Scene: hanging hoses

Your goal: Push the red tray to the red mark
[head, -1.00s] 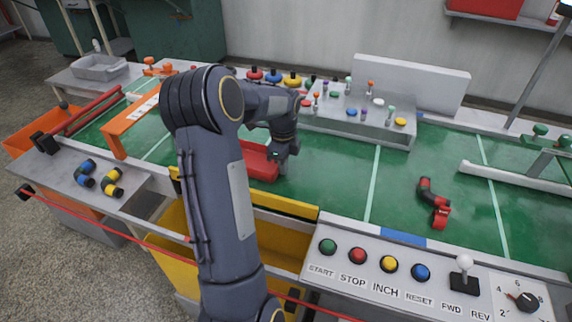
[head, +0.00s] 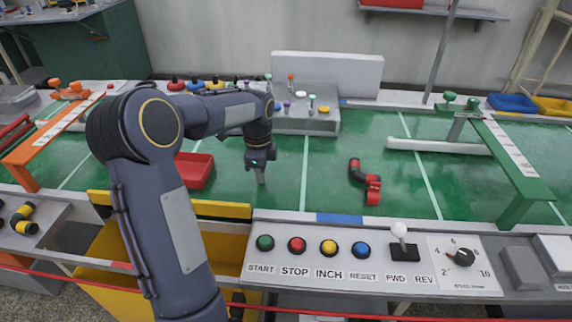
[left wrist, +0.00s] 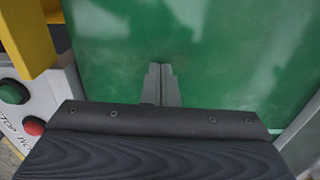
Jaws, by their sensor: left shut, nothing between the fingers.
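The red tray (head: 195,170) is an open shallow box on the green belt, left of my left gripper and partly hidden by my left arm. My left gripper (head: 261,178) points down just over the belt, with a strip of green between it and the tray. Its fingers are shut and empty; they show together over bare green in the left wrist view (left wrist: 161,82). The tray does not show in that view. I cannot make out a red mark on the belt; a blue mark (head: 338,218) lies on the front edge. My right gripper is not in view.
A red-and-black pipe piece (head: 365,181) lies on the belt to the right. An orange gate (head: 50,135) spans the left and a green gate (head: 510,160) the right. A control panel (head: 370,262) lines the front. Bare belt lies between gripper and pipe piece.

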